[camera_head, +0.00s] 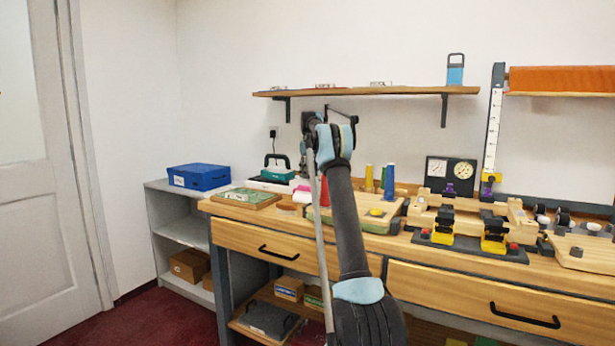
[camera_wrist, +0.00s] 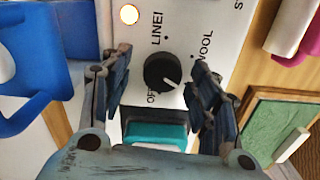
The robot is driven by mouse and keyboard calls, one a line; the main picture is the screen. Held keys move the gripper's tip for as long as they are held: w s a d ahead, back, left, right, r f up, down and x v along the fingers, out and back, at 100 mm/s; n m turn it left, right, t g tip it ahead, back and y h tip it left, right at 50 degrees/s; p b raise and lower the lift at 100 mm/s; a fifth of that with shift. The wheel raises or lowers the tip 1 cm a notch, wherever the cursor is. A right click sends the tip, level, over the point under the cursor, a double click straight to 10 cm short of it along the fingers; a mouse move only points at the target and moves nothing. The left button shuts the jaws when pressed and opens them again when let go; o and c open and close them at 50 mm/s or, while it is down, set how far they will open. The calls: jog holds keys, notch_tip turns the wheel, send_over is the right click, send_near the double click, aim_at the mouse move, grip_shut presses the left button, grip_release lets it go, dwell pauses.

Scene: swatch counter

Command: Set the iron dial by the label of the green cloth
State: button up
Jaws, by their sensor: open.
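The iron dial (camera_wrist: 160,72) is a round black knob on a white panel (camera_wrist: 205,18) in the wrist view. OFF, LINEN and WOOL are printed around it; another label is cut off at the top. Its white mark points to the lower right, at none of the readable words. My gripper (camera_wrist: 158,88) is open, one finger on each side of the dial; contact is not clear. The teal iron (camera_head: 277,174) is at the back left of the counter. A green panel (camera_head: 250,194), possibly the green cloth, lies in a wooden frame before it. I cannot read any label there.
A lit round lamp (camera_wrist: 129,14) is beside the dial. A blue box (camera_head: 199,177) stands left on the grey shelf. Pink-and-white rolls (camera_head: 302,194), spools (camera_head: 390,181) and wooden fixtures (camera_head: 470,214) crowd the counter to the right. A wall shelf (camera_head: 365,90) hangs above.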

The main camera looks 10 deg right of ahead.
notch_tip(320, 180, up, 6)
jog(key=shift+w, duration=0.1)
jog(key=shift+r, duration=0.65)
